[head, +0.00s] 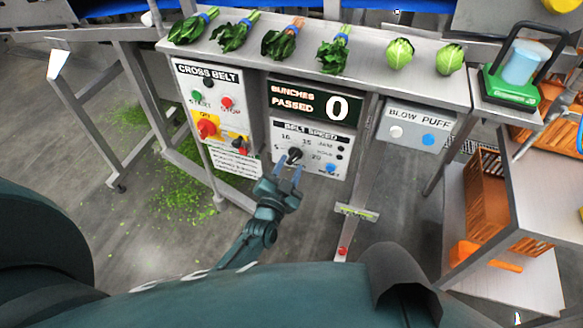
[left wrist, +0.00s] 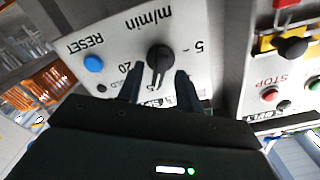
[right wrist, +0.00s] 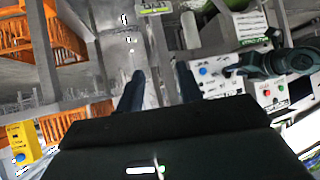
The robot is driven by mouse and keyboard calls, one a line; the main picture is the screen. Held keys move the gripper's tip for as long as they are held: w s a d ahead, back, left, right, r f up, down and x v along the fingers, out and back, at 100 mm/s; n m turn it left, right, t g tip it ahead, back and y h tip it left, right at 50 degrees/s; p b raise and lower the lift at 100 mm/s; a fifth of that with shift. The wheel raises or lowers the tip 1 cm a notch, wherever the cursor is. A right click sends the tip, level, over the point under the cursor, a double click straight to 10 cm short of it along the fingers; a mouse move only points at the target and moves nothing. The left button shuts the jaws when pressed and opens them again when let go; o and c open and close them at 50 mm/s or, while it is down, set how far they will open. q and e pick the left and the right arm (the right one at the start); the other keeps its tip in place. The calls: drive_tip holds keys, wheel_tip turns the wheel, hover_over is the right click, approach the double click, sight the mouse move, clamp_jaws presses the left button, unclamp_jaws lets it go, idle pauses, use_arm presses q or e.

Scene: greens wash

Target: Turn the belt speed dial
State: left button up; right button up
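The belt speed dial (head: 294,153) is a black knob on the white BELT SPEED panel (head: 318,171), below the bunch counter. My left gripper (head: 289,174) is open just in front of the panel, its fingers pointing at the dial. In the left wrist view the dial (left wrist: 159,59) shows beyond and between the two spread fingertips (left wrist: 158,84). I cannot tell whether either finger touches it. My right gripper (right wrist: 158,82) is open with nothing between its fingers, away from the panel; it does not show in the head view.
Left of the dial is the CROSS BELT box (head: 216,120) with a red switch and buttons. A blue reset button (head: 331,168) sits right of the dial. The BLOW PUFF box (head: 413,128) is farther right. Leafy bunches (head: 334,50) lie on the ledge above. Orange crates (head: 487,195) stand right.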

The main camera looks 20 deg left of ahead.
use_arm(q)
drive_tip(key=shift+w+b, duration=0.35)
drive_tip(key=shift+w, duration=0.8)
drive_tip(key=shift+c, duration=0.4)
clamp_jaws()
